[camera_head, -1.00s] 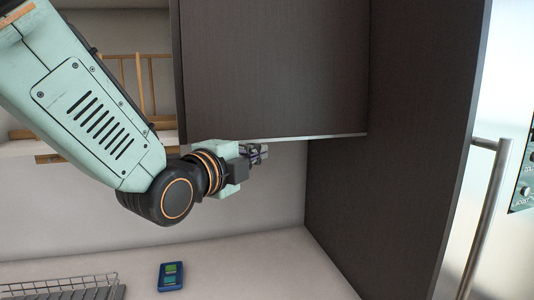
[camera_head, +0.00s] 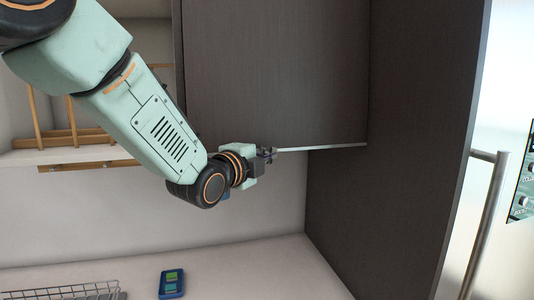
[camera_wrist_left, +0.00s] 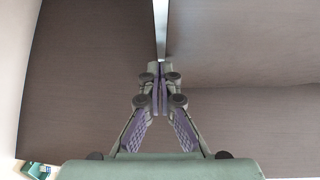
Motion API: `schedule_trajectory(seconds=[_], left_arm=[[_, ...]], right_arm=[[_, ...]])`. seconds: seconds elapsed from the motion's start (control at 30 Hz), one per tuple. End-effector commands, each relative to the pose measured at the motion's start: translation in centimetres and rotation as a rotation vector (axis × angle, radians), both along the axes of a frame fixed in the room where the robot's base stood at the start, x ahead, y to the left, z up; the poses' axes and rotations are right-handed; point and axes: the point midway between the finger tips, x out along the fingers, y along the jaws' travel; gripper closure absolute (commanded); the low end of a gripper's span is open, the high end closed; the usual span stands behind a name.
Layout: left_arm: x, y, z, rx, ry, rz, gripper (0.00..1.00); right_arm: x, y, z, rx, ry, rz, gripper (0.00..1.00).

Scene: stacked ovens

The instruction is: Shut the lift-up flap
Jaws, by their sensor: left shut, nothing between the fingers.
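The lift-up flap (camera_head: 275,75) is the dark brown panel of the upper cabinet in the head view. A thin pale strip runs along its bottom edge. My left gripper (camera_head: 270,155) is at that bottom edge, left of its middle. Its fingers are shut with nothing between them. In the left wrist view the closed fingertips (camera_wrist_left: 160,68) are at the lower end of the pale edge strip (camera_wrist_left: 160,22); I cannot tell whether they touch it. How far the flap stands open is hard to judge. My right gripper is not in view.
A tall dark side panel (camera_head: 400,180) stands right of the flap, with a metal-handled appliance (camera_head: 489,215) beyond it. An open shelf (camera_head: 20,158) with wooden rails is at left. A blue device (camera_head: 172,283) and a wire rack (camera_head: 60,292) lie on the counter.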

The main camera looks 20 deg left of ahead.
Motion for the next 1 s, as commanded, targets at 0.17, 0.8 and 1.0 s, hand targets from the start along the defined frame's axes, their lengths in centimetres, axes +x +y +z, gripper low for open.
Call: schedule_trajectory(seconds=[0.17,0.8,1.0], left_arm=[[0.0,0.0,-0.1,0.001,-0.001,0.000,1.00],[3.7,2.6,-0.3,0.056,-0.088,0.003,1.00],[3.7,2.6,-0.1,0.055,-0.093,0.006,1.00]], right_arm=[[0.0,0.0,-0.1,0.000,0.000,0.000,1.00],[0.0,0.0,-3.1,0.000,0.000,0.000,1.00],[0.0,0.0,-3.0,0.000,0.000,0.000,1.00]])
